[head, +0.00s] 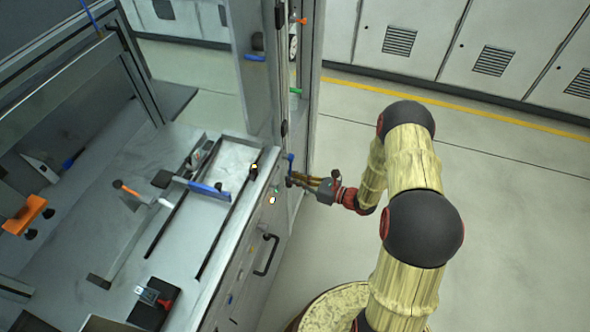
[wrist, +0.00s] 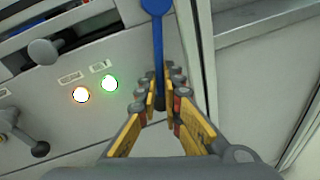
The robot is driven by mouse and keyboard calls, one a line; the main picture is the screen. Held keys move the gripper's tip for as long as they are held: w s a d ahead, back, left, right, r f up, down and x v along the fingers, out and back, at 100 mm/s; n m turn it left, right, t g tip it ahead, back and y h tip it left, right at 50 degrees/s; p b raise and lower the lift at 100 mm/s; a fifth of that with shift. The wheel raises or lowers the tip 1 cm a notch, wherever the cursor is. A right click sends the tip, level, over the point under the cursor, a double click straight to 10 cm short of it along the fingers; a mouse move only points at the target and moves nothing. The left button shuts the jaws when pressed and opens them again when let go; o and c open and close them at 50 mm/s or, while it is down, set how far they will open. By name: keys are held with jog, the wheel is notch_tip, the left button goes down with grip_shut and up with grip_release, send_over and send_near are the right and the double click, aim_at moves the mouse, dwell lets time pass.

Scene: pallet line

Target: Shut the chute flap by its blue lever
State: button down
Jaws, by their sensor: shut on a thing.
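The blue lever (head: 291,160) stands at the right end of the workbench front, beside a metal post. In the wrist view the blue lever (wrist: 157,35) has a round blue head and a narrow shaft, and it looks upright. My gripper (head: 292,181) is at the lever, and in the wrist view my gripper (wrist: 162,92) has its fingers on either side of the lower shaft, shut on it. The fingers hide part of the shaft. I cannot tell which panel is the chute flap or how far open it is.
A lit green button (wrist: 110,83) and a lit orange button (wrist: 81,95) are left of the lever. The bench front has a black handle (head: 267,255). A blue-gripped bar (head: 208,188) lies over the bench rails.

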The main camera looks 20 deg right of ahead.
jog(key=shift+s+a+r+m+g+p, duration=0.4)
jog(key=shift+s+m+p, duration=0.2)
jog(key=shift+m+p, duration=0.3)
jog(key=shift+a, duration=0.1)
jog(key=c, duration=2)
grip_release()
jog(key=shift+o, duration=0.2)
jog(key=v, duration=1.2)
jog(key=shift+f, duration=0.15)
